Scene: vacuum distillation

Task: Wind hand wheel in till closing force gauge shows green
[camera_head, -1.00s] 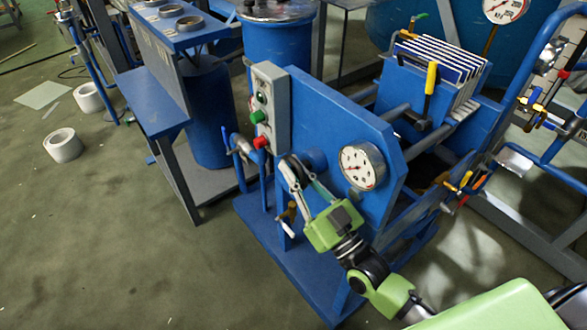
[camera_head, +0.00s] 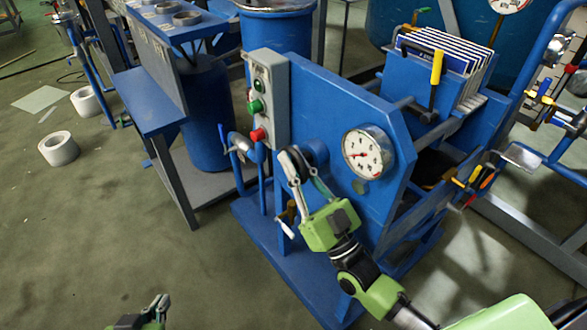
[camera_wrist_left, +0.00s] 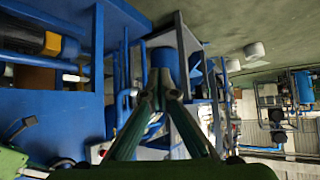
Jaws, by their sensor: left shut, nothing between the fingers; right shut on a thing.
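The blue press frame stands in the middle of the head view, with a round white-faced gauge (camera_head: 368,153) on its front plate. The gauge needle looks red and points left; I cannot make out a green zone. My left gripper (camera_head: 160,303) is low at the picture's bottom, shut and empty. Its closed fingertips (camera_wrist_left: 165,82) show in the left wrist view.
A grey switch box (camera_head: 268,100) with green and red buttons sits on the plate's left edge. A blue bench (camera_head: 150,110) stands further left. White rolls (camera_head: 59,148) lie on the floor. The floor at lower left is free.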

